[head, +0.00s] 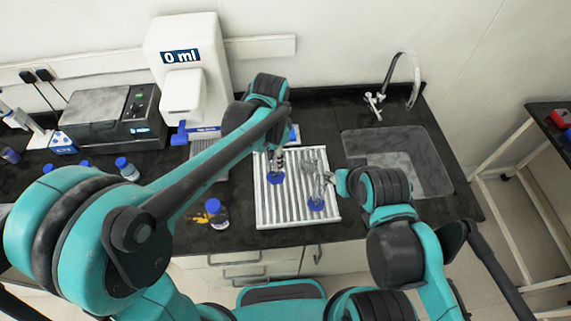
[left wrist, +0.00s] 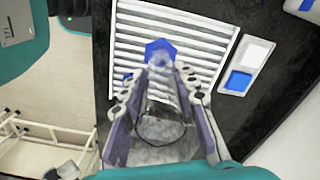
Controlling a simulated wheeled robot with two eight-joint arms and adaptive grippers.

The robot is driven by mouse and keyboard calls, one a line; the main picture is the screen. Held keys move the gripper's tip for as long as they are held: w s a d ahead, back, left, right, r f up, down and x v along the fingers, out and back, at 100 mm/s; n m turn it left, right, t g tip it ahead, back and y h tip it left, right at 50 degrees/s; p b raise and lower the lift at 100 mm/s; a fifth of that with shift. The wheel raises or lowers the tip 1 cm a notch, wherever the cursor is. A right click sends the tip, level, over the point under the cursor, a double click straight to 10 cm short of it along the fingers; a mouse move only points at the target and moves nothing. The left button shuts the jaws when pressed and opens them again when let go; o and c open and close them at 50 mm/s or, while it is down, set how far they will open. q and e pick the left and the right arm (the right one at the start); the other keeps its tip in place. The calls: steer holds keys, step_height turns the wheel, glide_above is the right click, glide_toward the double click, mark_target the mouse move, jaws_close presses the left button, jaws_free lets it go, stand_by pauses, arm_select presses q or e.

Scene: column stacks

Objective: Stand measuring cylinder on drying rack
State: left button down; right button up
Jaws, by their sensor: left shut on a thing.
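The white slatted drying rack (head: 262,210) lies on the dark bench. My left gripper (head: 276,163) is over its left middle, shut on a clear measuring cylinder with a blue hexagonal base (head: 276,178). In the left wrist view the fingers (left wrist: 160,100) lie either side of the clear cylinder, and its blue base (left wrist: 158,48) is against or just above the slats; I cannot tell if it touches. A second blue base (head: 316,204) shows at the rack's right front, below my right gripper (head: 326,180). Whether that gripper's fingers hold its cylinder is unclear.
A blue-capped bottle (head: 216,213) stands left of the rack near the bench's front edge. The sink (head: 412,165) with its tap (head: 378,103) is to the right. A white dispenser reading 0 ml (head: 188,75) stands behind. A small white and blue item (left wrist: 240,80) lies beside the rack.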

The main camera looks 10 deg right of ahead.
arm_select(q)
steer(key=shift+d, duration=0.15)
steer(key=w+a+f+b, duration=0.1)
steer(key=w+a+f, duration=0.1)
steer(key=w+f, duration=0.9)
steer(key=shift+w+a+m, duration=0.15)
steer(key=shift+a+m, duration=0.15)
steer(key=shift+a, duration=0.05)
steer(key=shift+f+b, duration=0.15)
steer(key=shift+b, duration=0.15)
steer(key=c, duration=1.2)
jaws_free()
steer(key=shift+o, duration=0.2)
